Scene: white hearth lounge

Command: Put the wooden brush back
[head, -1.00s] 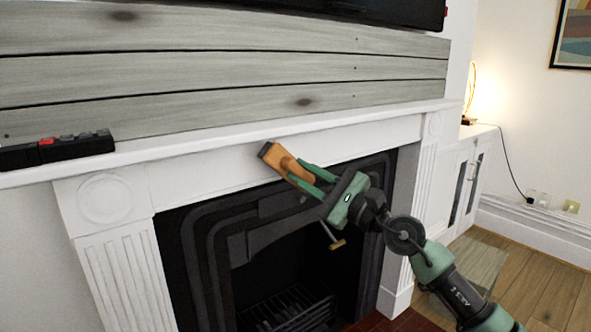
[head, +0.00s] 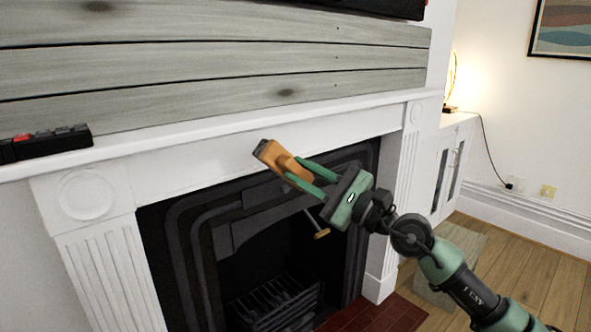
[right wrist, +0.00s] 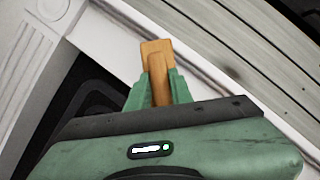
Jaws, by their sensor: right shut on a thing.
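The wooden brush (head: 279,160) is orange-brown with a dark end, in the middle of the head view. My right gripper (head: 302,176) is shut on its handle and holds it up in front of the white fireplace surround, below the mantel shelf in the picture. In the right wrist view the brush (right wrist: 157,58) sticks out beyond the two green fingers of the gripper (right wrist: 157,90). The dark end does not show there. My left gripper is not in view.
The white mantel shelf (head: 230,128) is mostly clear. A black object with a red part (head: 45,143) lies at its left end. The dark fireplace (head: 270,240) opens below. A white cabinet (head: 447,165) with a lit lamp (head: 452,85) stands at the right.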

